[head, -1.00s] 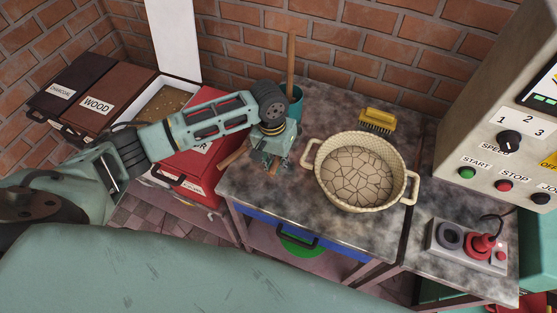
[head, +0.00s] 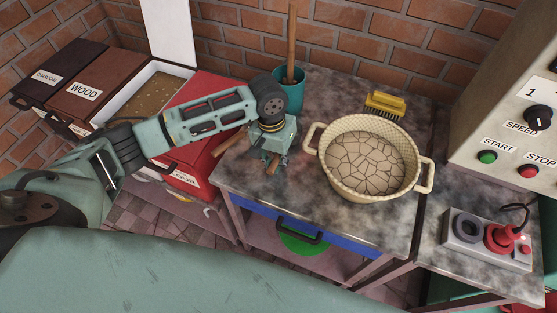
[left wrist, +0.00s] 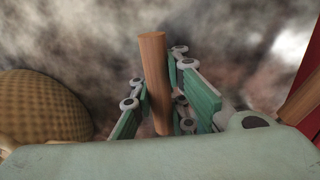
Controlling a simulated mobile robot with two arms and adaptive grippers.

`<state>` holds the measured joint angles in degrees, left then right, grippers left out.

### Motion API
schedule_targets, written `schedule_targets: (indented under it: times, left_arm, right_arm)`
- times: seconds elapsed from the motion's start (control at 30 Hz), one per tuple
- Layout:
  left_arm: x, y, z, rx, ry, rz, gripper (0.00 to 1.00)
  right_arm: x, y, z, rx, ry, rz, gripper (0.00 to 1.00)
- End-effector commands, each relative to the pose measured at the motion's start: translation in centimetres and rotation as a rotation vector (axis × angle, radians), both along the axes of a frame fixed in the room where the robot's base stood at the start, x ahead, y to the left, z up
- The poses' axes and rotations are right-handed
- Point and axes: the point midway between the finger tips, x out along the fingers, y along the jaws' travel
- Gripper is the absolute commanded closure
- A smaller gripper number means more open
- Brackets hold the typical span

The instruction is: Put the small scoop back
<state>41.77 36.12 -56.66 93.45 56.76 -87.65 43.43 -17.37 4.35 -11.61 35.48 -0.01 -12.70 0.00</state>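My left gripper (head: 270,155) reaches down over the left part of the metal table. In the left wrist view, a round wooden handle (left wrist: 155,75) stands between its fingers (left wrist: 157,105); whether they press on it cannot be made out. The lower end of this handle is hidden, so I cannot tell if it is the small scoop. A second wooden handle (head: 226,145) sticks out beside the gripper at the table's left edge; it also shows at the right of the left wrist view (left wrist: 303,98). My right gripper is out of view.
A woven two-handled basket (head: 345,192) with a cracked surface inside stands right of the gripper. Behind are a teal cup (head: 289,92) with an upright wooden stick and a yellow brush (head: 385,105). A red box (head: 193,160) is left; a joystick box (head: 485,240) is right.

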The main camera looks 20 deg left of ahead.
Motion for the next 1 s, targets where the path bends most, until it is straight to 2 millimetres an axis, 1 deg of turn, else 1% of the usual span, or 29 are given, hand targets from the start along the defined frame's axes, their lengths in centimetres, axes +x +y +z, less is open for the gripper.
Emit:
schedule_targets:
  times: [0.23, 0.9, 0.93, 1.0]
  left_arm:
    - [0.0, 0.0, 0.1, 0.0, -0.001, 0.0, 1.0]
    - [0.0, 0.0, -1.2, 0.0, 0.0, 0.0, 1.0]
    - [0.0, 0.0, -1.1, 0.0, -0.001, 0.0, 0.95]
    - [0.0, 0.0, -1.1, 0.0, -0.001, 0.0, 0.89]
  right_arm:
    - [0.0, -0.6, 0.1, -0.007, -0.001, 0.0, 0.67]
    - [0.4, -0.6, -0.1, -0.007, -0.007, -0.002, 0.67]
    - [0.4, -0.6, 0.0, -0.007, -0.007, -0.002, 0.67]
    - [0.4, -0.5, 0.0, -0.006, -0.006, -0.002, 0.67]
